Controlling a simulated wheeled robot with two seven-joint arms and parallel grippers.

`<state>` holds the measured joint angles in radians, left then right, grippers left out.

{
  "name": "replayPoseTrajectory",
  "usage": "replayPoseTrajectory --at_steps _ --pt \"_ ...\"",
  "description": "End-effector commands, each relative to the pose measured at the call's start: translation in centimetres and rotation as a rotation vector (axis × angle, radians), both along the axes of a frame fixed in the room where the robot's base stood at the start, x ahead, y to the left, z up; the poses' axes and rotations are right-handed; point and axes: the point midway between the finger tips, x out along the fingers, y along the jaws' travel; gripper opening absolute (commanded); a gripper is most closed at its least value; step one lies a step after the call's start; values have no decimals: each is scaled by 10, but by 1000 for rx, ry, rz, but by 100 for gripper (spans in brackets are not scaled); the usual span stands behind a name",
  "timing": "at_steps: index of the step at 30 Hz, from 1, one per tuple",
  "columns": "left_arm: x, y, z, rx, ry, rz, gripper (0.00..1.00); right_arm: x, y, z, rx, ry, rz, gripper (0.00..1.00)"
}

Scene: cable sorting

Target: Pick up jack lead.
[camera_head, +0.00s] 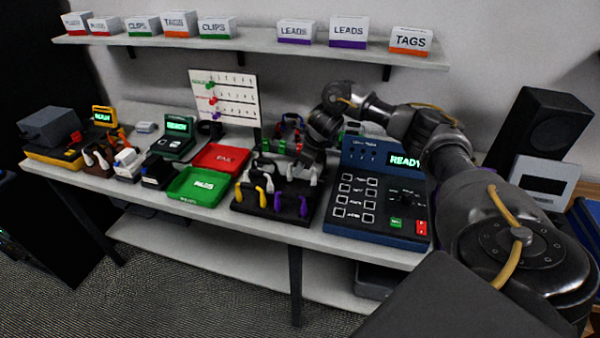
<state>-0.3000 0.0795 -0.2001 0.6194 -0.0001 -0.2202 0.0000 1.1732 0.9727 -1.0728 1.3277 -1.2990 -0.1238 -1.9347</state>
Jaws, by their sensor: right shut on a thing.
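My right arm comes in from the right, and my right gripper (309,165) points down at the back right of a black rack (271,205). It is shut on a lead, which I take to be the jack lead; the fingers and the lead are small and dark here, so the hold shows poorly. The rack carries yellow leads (262,197), purple leads (279,202) and pale grey looped leads (267,172). My left gripper is out of view.
A blue tester (352,222) reading READY stands right of the rack. A green tray (187,194) and a red tray (208,160) lie to its left. Behind are a pegged white board (236,92) and another rack with coloured leads (287,133). A shelf (258,38) with labelled boxes hangs above.

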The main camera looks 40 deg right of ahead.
Motion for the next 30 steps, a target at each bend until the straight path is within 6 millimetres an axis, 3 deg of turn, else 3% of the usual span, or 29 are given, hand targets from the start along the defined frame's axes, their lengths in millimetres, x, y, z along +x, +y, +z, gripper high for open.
replayPoseTrajectory --at_steps 4,7,12,21,30 --pt "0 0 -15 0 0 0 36 0 1 21 0 -8 3 0" --pt "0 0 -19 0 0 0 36 -17 6 40 -3 -7 6 0" --pt "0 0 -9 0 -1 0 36 -51 18 88 -5 -7 5 0" --pt "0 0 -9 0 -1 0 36 -106 40 109 -3 -4 3 0" --pt "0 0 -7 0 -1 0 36 -129 50 119 -1 -2 1 0"
